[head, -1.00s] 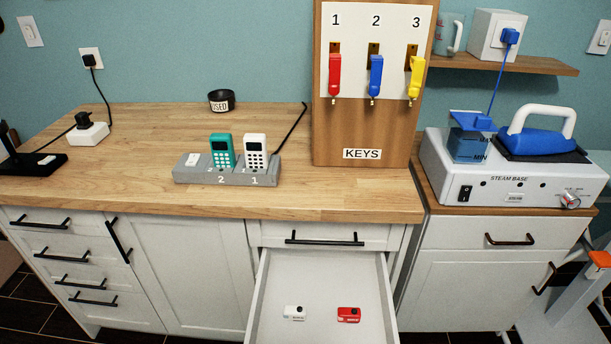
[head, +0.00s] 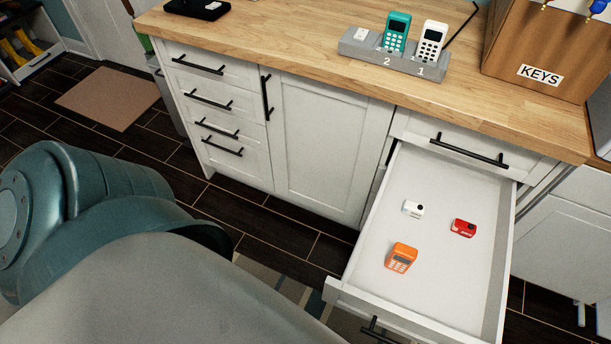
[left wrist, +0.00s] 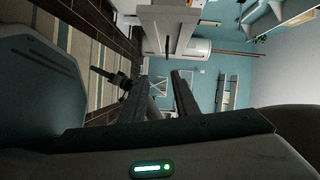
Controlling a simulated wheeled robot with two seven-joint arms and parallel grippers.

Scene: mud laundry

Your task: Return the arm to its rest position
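My left arm (head: 110,240), teal and grey, fills the lower left of the head view, and its gripper is out of that picture. In the left wrist view my left gripper (left wrist: 162,97) shows two dark fingers with a gap between them and nothing held. The wrist view is turned on its side. My right gripper is not clearly seen in either view.
Teal (head: 396,33) and white (head: 432,41) handsets stand in a grey dock (head: 366,49) on the counter. Floor (head: 225,206) is clear left of the drawer.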

